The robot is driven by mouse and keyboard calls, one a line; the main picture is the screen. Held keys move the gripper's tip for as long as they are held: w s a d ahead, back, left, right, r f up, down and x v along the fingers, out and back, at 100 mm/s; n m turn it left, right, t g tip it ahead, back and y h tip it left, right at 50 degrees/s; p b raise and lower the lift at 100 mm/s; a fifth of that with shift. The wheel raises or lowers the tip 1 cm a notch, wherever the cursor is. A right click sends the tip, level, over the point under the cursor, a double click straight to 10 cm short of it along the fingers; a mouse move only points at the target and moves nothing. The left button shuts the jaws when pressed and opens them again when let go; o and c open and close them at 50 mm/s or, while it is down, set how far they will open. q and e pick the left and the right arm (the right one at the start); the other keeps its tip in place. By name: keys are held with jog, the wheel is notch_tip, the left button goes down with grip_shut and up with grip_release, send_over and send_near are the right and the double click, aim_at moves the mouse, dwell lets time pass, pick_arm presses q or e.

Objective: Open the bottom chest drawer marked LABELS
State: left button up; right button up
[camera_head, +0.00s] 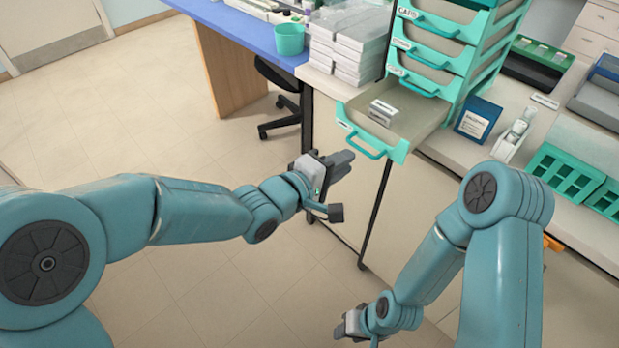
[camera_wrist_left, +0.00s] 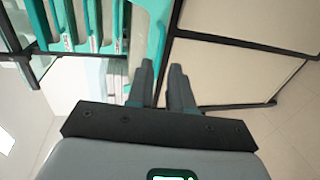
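The teal drawer chest (camera_head: 455,50) stands on the counter with several drawers. Its bottom drawer (camera_head: 415,112) is pulled well out, and its front overhangs the counter edge. The teal handle (camera_head: 362,148) is on that front; its label is too small to read. A small light box with printed labels (camera_head: 383,112) lies inside. My left gripper (camera_head: 349,160) is just left of and below the handle, apart from it. In the left wrist view its two fingers (camera_wrist_left: 162,66) are parted with nothing between them. My right gripper (camera_head: 342,326) is low at the bottom; its fingers are unclear.
Stacked white boxes (camera_head: 348,45) stand left of the chest. A blue box (camera_head: 477,118), a white dispenser (camera_head: 514,135) and green racks (camera_head: 566,173) are on its right. A blue table (camera_head: 235,25) holds a teal cup (camera_head: 289,39). The floor on the left is clear.

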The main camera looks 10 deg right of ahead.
pick_arm(q)
jog(key=v, duration=1.1)
jog(key=s+a+f+n+g+y+p, duration=0.1)
jog(key=a+f+n+g+y+p, duration=0.3)
jog(key=f, duration=0.6)
jog(key=s+a+f+n+t+y+p, duration=0.1)
jog(key=a+f+y+p, duration=0.15)
jog(key=a+f, duration=0.5)
jog(key=s+a+f+m+g+y+p, duration=0.1)
jog(key=s+a+f+m+g, duration=0.1)
jog(key=s+f+m+g, duration=0.4)
jog(key=s+f+m, duration=0.4)
jog(key=s+f, duration=0.1)
jog(key=s, duration=0.3)
jog(key=shift+a+f+m+y, duration=0.3)
jog(key=shift+a+y, duration=0.05)
